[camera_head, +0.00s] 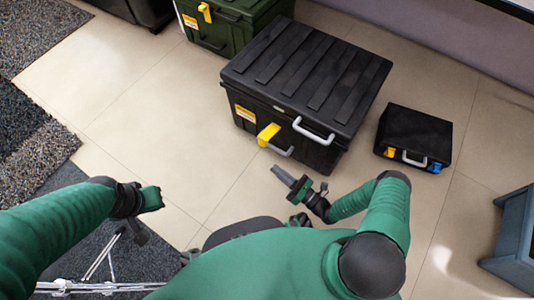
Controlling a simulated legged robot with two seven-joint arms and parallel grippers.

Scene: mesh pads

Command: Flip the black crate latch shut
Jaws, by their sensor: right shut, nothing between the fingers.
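The black crate (309,76) stands on the floor in the middle, with its ribbed lid down. A yellow latch (268,134) juts out from the left part of its front face. A pale grey handle (314,131) is to the right of that latch. My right gripper (281,175) is shut and empty, a little in front of and below the yellow latch, apart from it. My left gripper (141,236) is at the left, far from the crate, seen small and dark; its fingers are not clear.
A smaller black case (414,137) with yellow and blue latches stands to the right. A green crate (226,22) stands close behind on the left. A blue-grey piece of furniture (515,240) is at the right edge. Open tiled floor lies left of the black crate.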

